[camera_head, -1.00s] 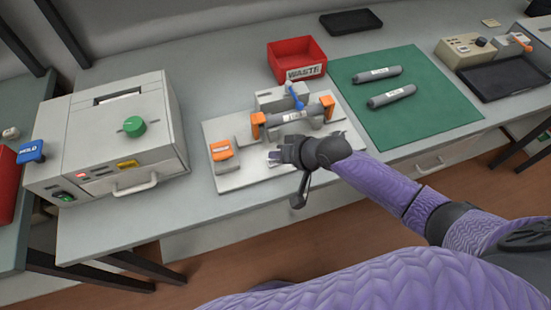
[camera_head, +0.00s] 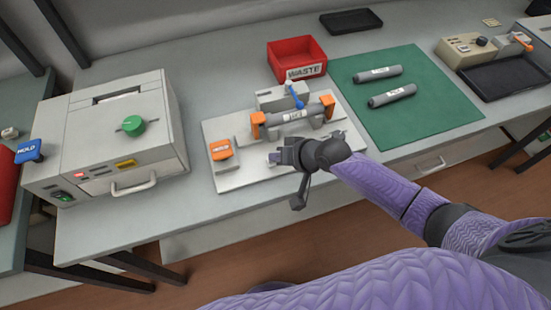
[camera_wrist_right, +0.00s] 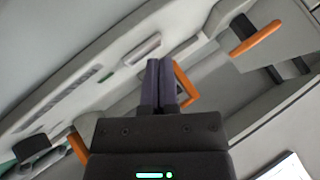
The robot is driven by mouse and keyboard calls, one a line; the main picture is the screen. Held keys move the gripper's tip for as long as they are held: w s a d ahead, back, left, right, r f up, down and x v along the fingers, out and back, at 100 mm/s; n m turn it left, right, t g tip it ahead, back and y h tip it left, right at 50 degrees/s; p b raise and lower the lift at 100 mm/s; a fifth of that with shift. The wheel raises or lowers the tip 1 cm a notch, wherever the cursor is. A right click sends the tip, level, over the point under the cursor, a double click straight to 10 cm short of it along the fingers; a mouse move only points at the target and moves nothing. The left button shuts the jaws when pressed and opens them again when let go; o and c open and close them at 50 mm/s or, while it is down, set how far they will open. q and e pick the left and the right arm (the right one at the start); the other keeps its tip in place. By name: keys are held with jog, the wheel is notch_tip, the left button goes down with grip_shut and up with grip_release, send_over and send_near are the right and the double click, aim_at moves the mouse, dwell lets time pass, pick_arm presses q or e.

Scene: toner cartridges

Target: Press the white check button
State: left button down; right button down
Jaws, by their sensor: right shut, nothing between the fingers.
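My right gripper (camera_head: 277,157) is at the front of the light fixture plate (camera_head: 232,182), its fingers pointing left. In the right wrist view its two dark fingers (camera_wrist_right: 159,82) are shut together with nothing between them. I cannot pick out the white check button with certainty; the gripper may hide it. A pale rounded bar (camera_wrist_right: 142,51) shows just beyond the fingertips in the right wrist view; I cannot tell whether it is the button. A grey toner cartridge (camera_head: 283,119) with a white label lies in the fixture between two orange end clamps (camera_head: 257,125). My left gripper is not in view.
An orange block (camera_head: 221,149) sits on the plate's left. A blue-tipped lever (camera_head: 296,96) stands behind the cartridge. The red waste bin (camera_head: 296,60) is behind the fixture. Two cartridges lie on the green mat (camera_head: 425,125). A machine with a green knob (camera_head: 133,126) stands left.

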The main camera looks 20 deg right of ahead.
jog(key=shift+f+b, duration=0.3)
jog(key=shift+f, duration=0.1)
dwell(0.3)
jog(key=shift+r, duration=0.1)
jog(key=shift+r+p, duration=0.75)
jog(key=shift+p, duration=0.1)
notch_tip(320, 180, up, 5)
jog(key=p, duration=0.5)
jog(key=shift+r, duration=0.1)
jog(key=shift+s+a, duration=0.1)
